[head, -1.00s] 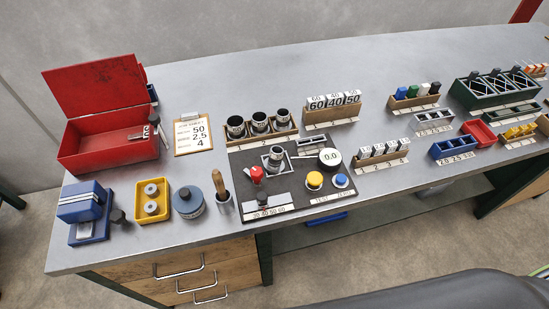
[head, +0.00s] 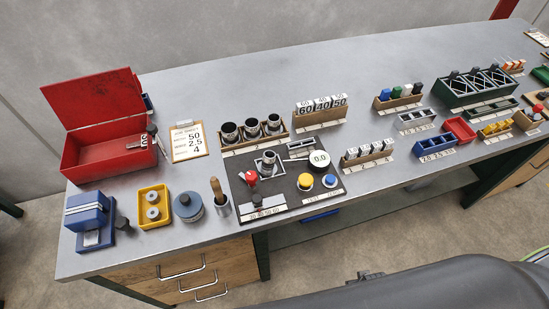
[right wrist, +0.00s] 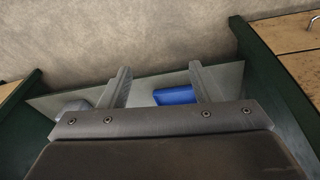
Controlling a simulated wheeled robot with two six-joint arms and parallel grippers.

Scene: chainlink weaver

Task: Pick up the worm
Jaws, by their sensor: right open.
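I cannot tell for certain which item is the worm. Three dark, open-topped cylinders stand in a wooden rack (head: 283,138) at mid-bench in the head view. White blocks numbered 60, 40 and 50 (head: 321,106) stand in a holder behind them. A dark panel (head: 283,205) in front carries a small grey fixture (head: 268,163), a red-knobbed lever and yellow and blue buttons. My right gripper (right wrist: 160,68) is open and empty in the right wrist view, facing a lower shelf and the floor. My left gripper is not in view.
A job sheet (head: 188,142) reads 50, 2.5, 4. An open red box (head: 85,160), a blue block device (head: 88,216) and a yellow tray (head: 142,218) occupy the left. Bins and racks fill the right. The bench's back strip is clear. A blue item (right wrist: 176,96) lies below.

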